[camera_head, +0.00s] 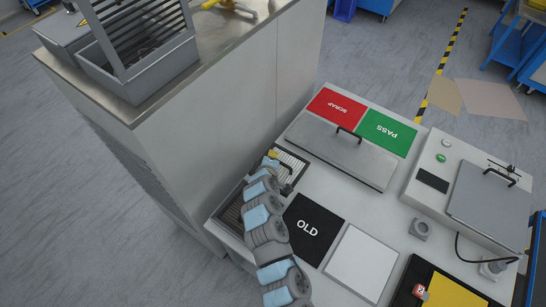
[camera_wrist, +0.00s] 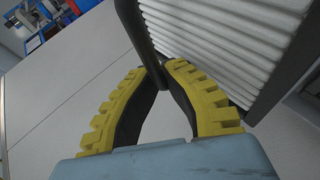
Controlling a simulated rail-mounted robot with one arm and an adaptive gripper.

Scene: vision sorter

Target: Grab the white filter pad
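A white pleated filter pad in a dark frame (camera_wrist: 225,40) fills the upper right of the wrist view. In the head view the white pleated pad (camera_head: 293,160) shows beside the tall cabinet, partly hidden by my arm. My gripper (camera_wrist: 163,68) has yellow ribbed fingers that come together at a dark bar at the pad's near edge. The bar sits between the fingertips, and the exact contact is partly hidden. In the head view my gripper (camera_head: 272,156) is at the pad's left side.
A black OLD mat (camera_head: 324,218) and a flat white square (camera_head: 362,264) lie on the bench. A grey lid with a handle (camera_head: 320,150) and red SCRAP (camera_head: 337,105) and green PASS (camera_head: 387,128) areas lie farther back. A tall cabinet (camera_head: 225,100) stands close on the left.

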